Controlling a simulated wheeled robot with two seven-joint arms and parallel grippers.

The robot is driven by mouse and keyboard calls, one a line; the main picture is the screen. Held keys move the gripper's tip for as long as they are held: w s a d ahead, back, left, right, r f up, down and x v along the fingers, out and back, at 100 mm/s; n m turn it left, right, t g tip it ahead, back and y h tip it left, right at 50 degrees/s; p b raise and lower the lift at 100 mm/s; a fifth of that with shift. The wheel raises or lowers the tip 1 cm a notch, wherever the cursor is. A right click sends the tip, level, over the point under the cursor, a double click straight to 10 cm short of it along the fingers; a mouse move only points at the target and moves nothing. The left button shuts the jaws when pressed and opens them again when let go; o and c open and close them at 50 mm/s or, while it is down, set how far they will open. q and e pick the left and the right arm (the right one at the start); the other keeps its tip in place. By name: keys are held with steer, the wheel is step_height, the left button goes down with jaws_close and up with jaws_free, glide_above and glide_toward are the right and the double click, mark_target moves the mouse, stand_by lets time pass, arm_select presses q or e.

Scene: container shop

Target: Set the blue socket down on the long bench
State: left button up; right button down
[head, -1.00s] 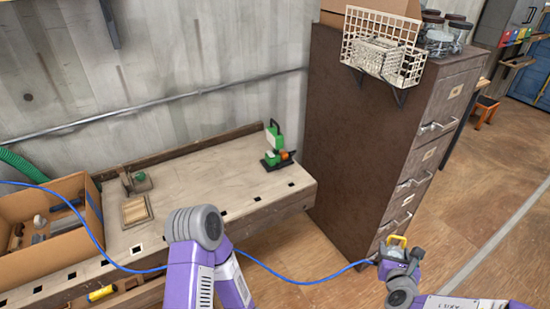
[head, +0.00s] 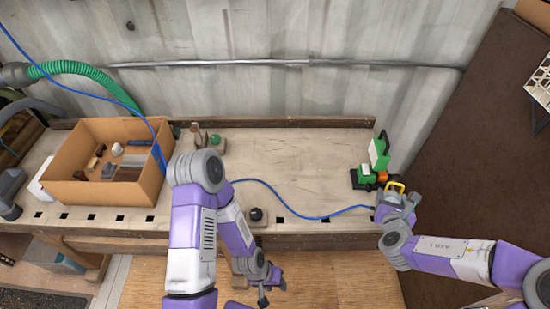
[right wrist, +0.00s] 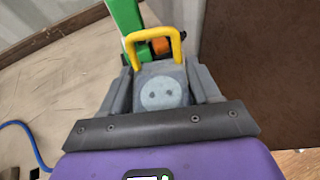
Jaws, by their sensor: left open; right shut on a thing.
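The blue socket (right wrist: 161,92), a grey-blue block with a round two-hole face and a yellow handle, sits between the fingers of my right gripper (right wrist: 160,100). In the head view the socket (head: 391,199) shows small at the right end of the long bench (head: 300,165), beside the green tool. Whether it touches the bench top cannot be told. My right gripper (head: 397,208) is shut on it. My left gripper (head: 266,284) is open and empty, low in front of the bench.
A green tool with an orange part (head: 378,165) stands just behind the socket. A blue cable (head: 300,214) runs across the bench to it. A cardboard box (head: 148,190) of parts is at the left. The bench's middle is largely clear. A brown cabinet (head: 480,130) rises at the right.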

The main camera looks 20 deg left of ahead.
steer(key=w+a+b, duration=0.3)
steer(key=a, duration=0.5)
steer(key=w+a+h+b, duration=0.1)
steer(key=w+a+b, duration=0.1)
steer(key=a, duration=0.7)
steer(key=shift+w+r+m+b, duration=0.4)
steer(key=shift+w, duration=0.05)
steer(key=shift+f+b, duration=1.85)
steer(key=shift+f, duration=3.15)
steer(key=shift+f, duration=0.15)
steer(key=shift+c, duration=1.2)
jaws_free()
steer(key=shift+s+f, duration=0.1)
steer(key=shift+f, duration=0.05)
